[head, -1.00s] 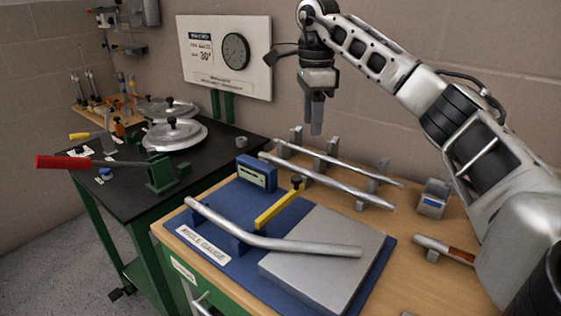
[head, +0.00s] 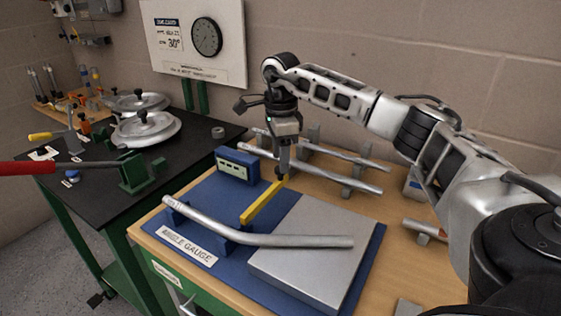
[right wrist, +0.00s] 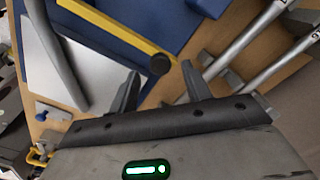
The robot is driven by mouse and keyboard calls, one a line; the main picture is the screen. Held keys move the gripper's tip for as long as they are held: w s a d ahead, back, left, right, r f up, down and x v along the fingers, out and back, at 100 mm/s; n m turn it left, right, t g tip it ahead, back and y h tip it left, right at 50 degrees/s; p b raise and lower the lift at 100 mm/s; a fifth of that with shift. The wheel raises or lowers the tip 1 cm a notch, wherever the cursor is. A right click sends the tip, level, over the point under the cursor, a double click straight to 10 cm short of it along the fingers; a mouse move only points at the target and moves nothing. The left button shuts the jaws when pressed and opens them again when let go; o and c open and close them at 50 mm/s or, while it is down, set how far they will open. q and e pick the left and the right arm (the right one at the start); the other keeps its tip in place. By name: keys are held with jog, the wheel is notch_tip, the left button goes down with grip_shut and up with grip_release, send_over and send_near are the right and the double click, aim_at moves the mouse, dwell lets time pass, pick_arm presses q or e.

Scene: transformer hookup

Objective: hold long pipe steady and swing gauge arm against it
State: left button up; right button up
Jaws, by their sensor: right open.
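The long bent pipe (head: 255,235) lies across the blue angle gauge base (head: 205,190) and over the grey plate (head: 310,245). The yellow gauge arm (head: 262,203) points up and right, with a dark knob at its far end; a gap shows between the knob end and the pipe. My right gripper (head: 282,168) points down just over the knob. In the right wrist view the open right gripper (right wrist: 158,90) has the knob (right wrist: 160,64) just ahead of its fingertips, with nothing held. The pipe (right wrist: 60,60) also shows there. My left gripper is not in view.
Two straight pipes (head: 330,175) rest on grey stands behind the gauge. A blue display box (head: 237,165) stands at the mat's back left. A red-handled bender (head: 135,172) and round lidded pans (head: 145,128) are on the black table. A short pipe (head: 425,228) lies at right.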

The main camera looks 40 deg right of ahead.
jog(key=shift+f, duration=1.2)
